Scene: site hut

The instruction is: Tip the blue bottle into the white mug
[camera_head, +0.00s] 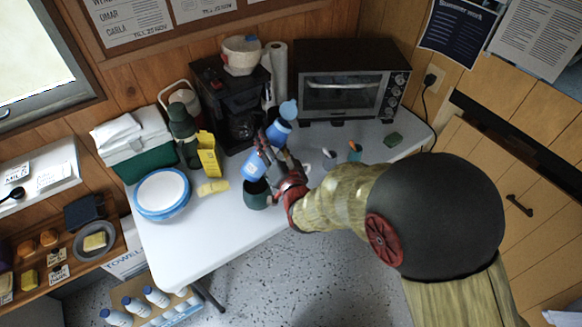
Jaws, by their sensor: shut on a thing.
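A blue bottle with a pale label (253,166) is tilted in my gripper (267,147), its lower-left end just above a dark green mug (257,196). A similar blue part (279,131) with a light blue top shows on the upper-right side of the fingers. I cannot tell whether it is the same bottle. My gripper is shut on the blue bottle, and its fingers partly cover it. A small white thing (329,158), perhaps the white mug, stands on the table right of my gripper, partly hidden by my arm. No liquid is visible.
The white table (215,235) holds a stack of blue-rimmed plates (162,192), a yellow box (208,154), a green flask (184,130), a coffee machine (232,95) and a toaster oven (345,85). A cup with coloured contents (355,152) is near my arm. The front left is clear.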

